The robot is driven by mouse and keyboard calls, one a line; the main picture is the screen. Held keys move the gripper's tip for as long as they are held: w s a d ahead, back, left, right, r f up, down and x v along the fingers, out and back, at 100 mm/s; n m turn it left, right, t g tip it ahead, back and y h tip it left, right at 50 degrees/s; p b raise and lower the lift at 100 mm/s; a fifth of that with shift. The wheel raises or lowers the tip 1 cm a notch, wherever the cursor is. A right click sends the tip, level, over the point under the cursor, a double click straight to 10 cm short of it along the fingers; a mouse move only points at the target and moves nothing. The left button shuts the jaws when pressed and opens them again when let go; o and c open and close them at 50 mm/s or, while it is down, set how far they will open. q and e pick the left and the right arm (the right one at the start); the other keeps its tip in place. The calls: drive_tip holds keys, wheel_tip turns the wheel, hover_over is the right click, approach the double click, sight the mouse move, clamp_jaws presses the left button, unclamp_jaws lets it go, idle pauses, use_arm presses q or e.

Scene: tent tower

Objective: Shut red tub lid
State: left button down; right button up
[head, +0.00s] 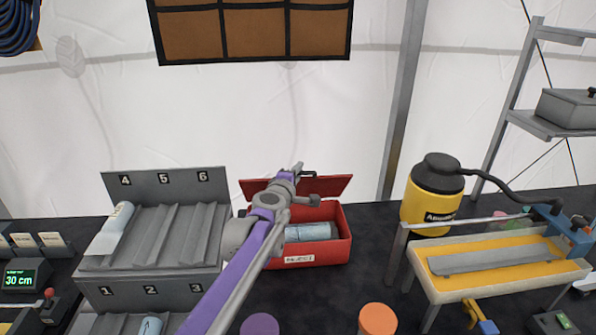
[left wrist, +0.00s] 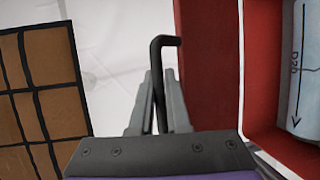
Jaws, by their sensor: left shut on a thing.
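The red tub (head: 342,248) stands on the dark table with a white label on its front. Its red lid (head: 332,186) is open, tilted up and back along the rear edge. A pale blue roll (head: 312,231) lies inside; part of it shows in the left wrist view (left wrist: 306,75). My left gripper (head: 297,169) reaches over the tub to the lid's top edge, its arm hiding the tub's left part. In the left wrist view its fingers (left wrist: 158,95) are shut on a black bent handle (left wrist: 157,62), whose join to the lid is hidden. My right gripper is not in view.
A grey numbered rack (head: 160,240) stands left of the tub. A yellow and black canister (head: 433,195) and a yellow-topped bench (head: 500,262) stand to the right. Purple (head: 260,325) and orange (head: 377,319) round things sit in front. White tent wall rises behind.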

use_arm(q)
drive_tip(key=c, duration=1.2)
unclamp_jaws()
drive_tip(key=shift+s+d+r, duration=0.1)
drive_tip(key=shift+s+r, duration=0.1)
drive_tip(key=shift+r, duration=0.05)
drive_tip(key=shift+o, duration=0.2)
drive_tip(key=shift+s, duration=0.2)
drive_tip(key=shift+w, duration=0.1)
drive_tip(key=v, duration=1.1)
drive_tip(key=shift+w, duration=0.1)
